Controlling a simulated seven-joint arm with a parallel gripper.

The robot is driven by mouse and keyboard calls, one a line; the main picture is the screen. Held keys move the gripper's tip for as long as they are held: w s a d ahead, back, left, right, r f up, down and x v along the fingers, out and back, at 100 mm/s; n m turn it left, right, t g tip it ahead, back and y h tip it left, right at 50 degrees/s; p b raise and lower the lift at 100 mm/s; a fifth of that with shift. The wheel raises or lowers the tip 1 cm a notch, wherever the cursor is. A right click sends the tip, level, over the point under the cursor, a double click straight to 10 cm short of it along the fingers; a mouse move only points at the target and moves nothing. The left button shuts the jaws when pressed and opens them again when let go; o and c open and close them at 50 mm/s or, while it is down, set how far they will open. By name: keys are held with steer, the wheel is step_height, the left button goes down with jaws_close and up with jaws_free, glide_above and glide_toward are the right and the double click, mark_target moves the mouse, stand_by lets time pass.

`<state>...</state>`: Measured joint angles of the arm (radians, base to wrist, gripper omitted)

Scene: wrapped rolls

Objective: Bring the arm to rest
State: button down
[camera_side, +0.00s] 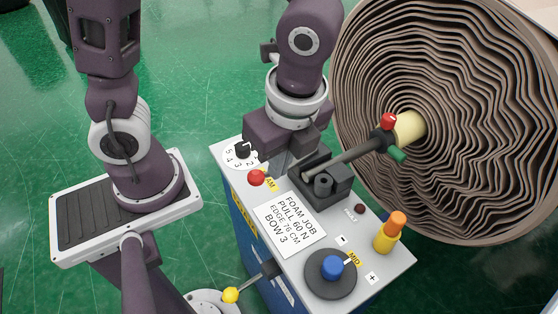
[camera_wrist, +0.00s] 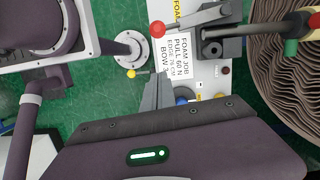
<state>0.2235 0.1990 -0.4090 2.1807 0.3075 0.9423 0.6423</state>
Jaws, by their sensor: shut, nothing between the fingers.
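My gripper (camera_side: 281,164) hangs over the back part of the control panel (camera_side: 231,190) in the side view, between the black dial and the dark bracket. Its grey fingers are partly hidden by the dark blocks above them, and their height over the panel is hard to judge. In the wrist view the fingers (camera_wrist: 157,80) are together and empty, beside the panel's edge. I see nothing held.
The panel carries a red knob (camera_side: 256,178), a dial (camera_side: 242,149), a blue knob (camera_side: 332,267), a yellow-orange lamp (camera_side: 390,232) and a bracket (camera_side: 324,187) with a rod. A large wrapped roll (camera_side: 460,110) stands right. A yellow-tipped lever (camera_side: 230,295) sticks out left.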

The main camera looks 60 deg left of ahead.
steer(key=s+a+r+n+t+h, duration=0.1)
steer(key=s+a+r+n+t, duration=0.1)
steer(key=n, duration=0.6)
steer(key=s+a+r+n+t+h, duration=0.1)
steer(key=s+a+r+n+t, duration=0.2)
steer(key=a+r+n, duration=0.3)
step_height(320, 180, up, 3)
steer(key=n, duration=0.3)
steer(key=shift+a+f+t+h, duration=0.2)
steer(key=shift+a+t+h, duration=0.1)
steer(key=shift+t, duration=0.1)
